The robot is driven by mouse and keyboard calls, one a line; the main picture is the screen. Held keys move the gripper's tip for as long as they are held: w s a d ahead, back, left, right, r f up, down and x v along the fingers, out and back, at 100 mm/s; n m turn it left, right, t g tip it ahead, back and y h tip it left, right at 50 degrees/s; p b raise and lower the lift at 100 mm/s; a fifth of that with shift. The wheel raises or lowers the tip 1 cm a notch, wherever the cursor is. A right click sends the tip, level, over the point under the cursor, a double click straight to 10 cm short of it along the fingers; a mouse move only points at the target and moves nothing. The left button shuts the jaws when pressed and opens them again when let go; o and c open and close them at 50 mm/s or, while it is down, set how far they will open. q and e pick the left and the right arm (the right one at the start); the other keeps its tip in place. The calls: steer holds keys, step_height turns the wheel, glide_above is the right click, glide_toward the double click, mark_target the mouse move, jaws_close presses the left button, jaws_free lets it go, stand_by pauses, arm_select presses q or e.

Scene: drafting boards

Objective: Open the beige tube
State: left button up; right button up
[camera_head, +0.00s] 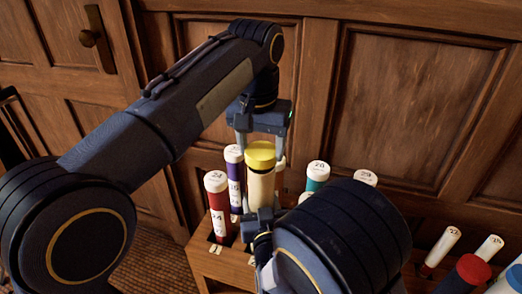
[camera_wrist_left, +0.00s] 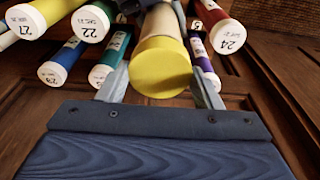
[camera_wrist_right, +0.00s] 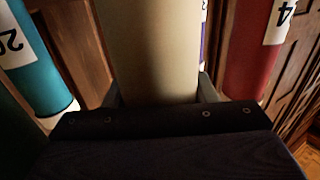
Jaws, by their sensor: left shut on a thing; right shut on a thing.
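The beige tube (camera_head: 260,190) stands upright with its yellow cap (camera_head: 261,150) on top, at the rack in the head view. My left gripper (camera_head: 261,143) comes down from above and is shut on the yellow cap, one finger on each side. In the left wrist view the cap (camera_wrist_left: 160,68) sits between the fingers, with the tube behind it. My right gripper (camera_head: 259,220) is shut on the tube's body lower down. In the right wrist view the beige body (camera_wrist_right: 150,50) fills the space between the fingers. My right arm hides the tube's lower end in the head view.
A wooden rack (camera_head: 222,265) holds neighbouring tubes: a red one (camera_head: 218,205) and a purple one (camera_head: 235,175) to the left, a teal one (camera_head: 316,177) to the right. More tubes (camera_head: 440,248) stand at the far right. Wooden panelling (camera_head: 420,110) closes the back.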

arm_select(q)
steer(key=shift+r, duration=1.3)
arm_select(e)
steer(key=o, duration=1.5)
